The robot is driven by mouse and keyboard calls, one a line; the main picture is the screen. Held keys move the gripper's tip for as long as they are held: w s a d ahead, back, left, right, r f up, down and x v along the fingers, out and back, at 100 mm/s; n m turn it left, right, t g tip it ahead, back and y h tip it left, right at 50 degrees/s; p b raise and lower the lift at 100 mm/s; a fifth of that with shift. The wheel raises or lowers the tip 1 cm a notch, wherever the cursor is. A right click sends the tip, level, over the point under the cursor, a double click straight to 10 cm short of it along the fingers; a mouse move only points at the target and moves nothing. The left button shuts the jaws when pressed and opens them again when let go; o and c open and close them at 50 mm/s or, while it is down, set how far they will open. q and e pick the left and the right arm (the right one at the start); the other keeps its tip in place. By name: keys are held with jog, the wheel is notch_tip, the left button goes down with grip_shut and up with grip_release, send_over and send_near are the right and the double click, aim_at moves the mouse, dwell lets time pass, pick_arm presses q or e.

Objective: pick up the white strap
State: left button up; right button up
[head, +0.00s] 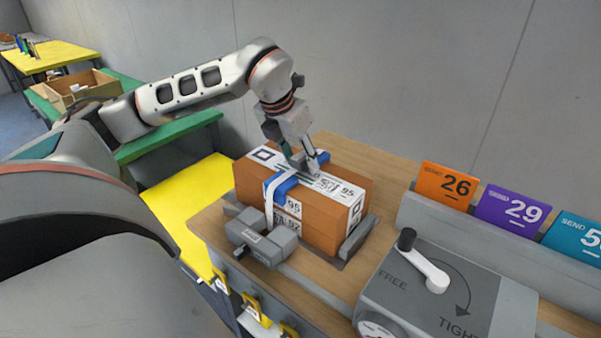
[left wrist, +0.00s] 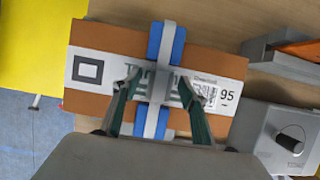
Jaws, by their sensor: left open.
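A brown box (head: 320,215) with white labels sits on the wooden bench. The white strap (head: 269,205) runs over its top and down its near side, with blue pads under it. In the left wrist view the strap (left wrist: 168,40) crosses the box on a blue band (left wrist: 179,45). My left gripper (head: 306,168) points down just over the box top. In the left wrist view its open fingers (left wrist: 158,95) stand one on each side of the strap. Whether the fingertips touch the box, I cannot tell. My right gripper is not in view.
A grey clamp block (head: 262,244) stands at the box's near side. A grey control box (head: 445,290) with a FREE/TIGHT lever is at the right. Numbered cards (head: 447,186) stand in a rack behind it. A wooden tray (head: 80,88) lies on the green table at far left.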

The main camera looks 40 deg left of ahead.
pick_arm(q)
jog(key=c, duration=1.2)
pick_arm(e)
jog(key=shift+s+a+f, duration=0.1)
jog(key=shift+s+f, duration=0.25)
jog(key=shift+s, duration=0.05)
pick_arm(q)
jog(key=shift+r, duration=0.1)
